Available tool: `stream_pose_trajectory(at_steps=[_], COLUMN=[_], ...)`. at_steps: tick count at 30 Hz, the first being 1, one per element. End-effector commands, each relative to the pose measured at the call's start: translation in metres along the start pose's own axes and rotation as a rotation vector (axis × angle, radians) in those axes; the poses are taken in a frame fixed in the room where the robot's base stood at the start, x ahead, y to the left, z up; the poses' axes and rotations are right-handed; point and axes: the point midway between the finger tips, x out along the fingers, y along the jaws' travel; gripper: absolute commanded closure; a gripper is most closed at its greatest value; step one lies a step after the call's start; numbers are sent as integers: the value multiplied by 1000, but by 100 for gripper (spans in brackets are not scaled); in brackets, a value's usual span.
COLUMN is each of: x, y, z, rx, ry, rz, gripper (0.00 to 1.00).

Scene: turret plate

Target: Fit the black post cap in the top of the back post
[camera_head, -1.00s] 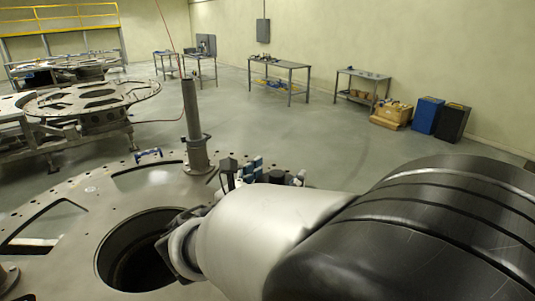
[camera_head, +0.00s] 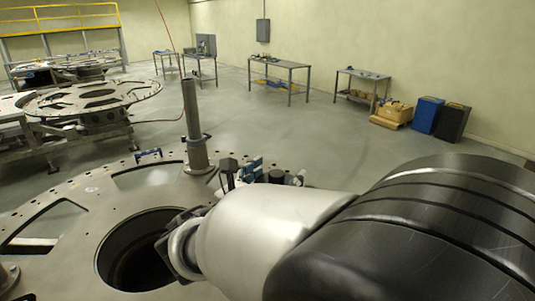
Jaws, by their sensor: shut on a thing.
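The tall grey post (camera_head: 195,125) stands upright on its round foot at the far edge of the turret plate (camera_head: 75,240). Its top looks bare. My arm reaches in from the lower right across the plate, its wrist over the right rim of the large round hole. My gripper cannot be made out and seems hidden behind the arm. I cannot pick out the black post cap with certainty. A small dark piece with a narrow stem (camera_head: 229,165) shows just beyond my arm, right of the post's foot.
Blue and dark small parts (camera_head: 252,170) sit beyond my arm, partly hidden by it. A blue clamp (camera_head: 149,155) is at the plate's far edge. A short post (camera_head: 8,276) is cut off at left. Floor behind the plate is clear, with workbenches (camera_head: 279,65) beyond.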

Motion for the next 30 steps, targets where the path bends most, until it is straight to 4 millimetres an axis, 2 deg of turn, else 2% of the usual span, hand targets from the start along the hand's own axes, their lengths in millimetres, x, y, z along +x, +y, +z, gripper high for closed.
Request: stream_pose_trajectory(at_steps=[11,27,28,30], x=[0,1,1,1], y=[0,0,0,0], z=[-1,-11,-12,-11], rx=[1,1,1,1], ry=[-1,-1,-1,-1], rz=[0,0,0,0], gripper=[51,51,21,16])
